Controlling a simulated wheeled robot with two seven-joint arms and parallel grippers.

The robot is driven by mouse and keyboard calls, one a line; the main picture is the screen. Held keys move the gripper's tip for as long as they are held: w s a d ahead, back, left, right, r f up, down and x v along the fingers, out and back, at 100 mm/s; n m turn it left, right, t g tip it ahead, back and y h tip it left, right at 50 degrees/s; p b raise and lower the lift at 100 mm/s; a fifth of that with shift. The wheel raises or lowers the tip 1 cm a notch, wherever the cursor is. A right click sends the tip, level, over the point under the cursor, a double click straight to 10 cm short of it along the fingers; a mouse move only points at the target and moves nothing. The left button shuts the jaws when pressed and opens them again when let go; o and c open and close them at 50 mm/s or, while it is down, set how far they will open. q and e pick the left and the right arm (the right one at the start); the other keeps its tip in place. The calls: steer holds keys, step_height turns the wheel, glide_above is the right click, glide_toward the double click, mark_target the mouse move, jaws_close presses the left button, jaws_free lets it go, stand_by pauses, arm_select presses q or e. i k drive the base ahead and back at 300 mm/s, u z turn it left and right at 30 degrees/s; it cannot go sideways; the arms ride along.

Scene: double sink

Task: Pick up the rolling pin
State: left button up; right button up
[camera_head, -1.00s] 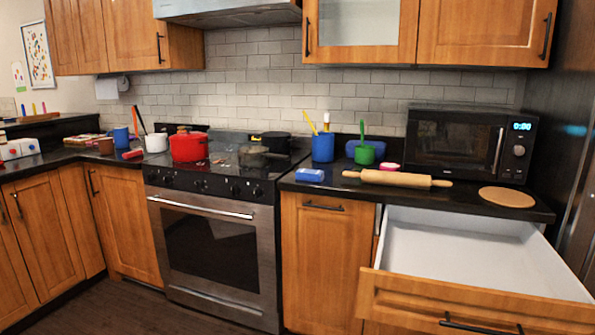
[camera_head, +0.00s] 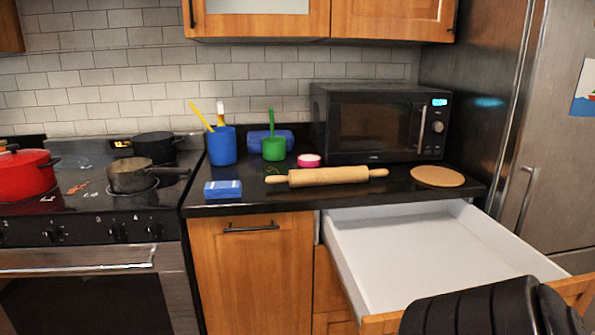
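The wooden rolling pin (camera_head: 328,176) lies on the black countertop in front of the microwave, its length running left to right. Nothing is touching it from above. A black part of my own body shows at the bottom right, over the front of the open drawer. Neither of my grippers can be made out in this view.
An open, empty white drawer (camera_head: 425,250) juts out below the counter. A blue box (camera_head: 222,189), blue cup (camera_head: 221,146), green cup (camera_head: 274,149), pink-and-white bowl (camera_head: 309,160), microwave (camera_head: 372,124) and round brown board (camera_head: 437,176) surround the pin. The stove (camera_head: 95,190) is left.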

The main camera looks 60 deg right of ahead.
mark_target(303, 177)
steer(key=z, duration=0.45)
steer(key=i, duration=1.1)
steer(key=z, duration=0.95)
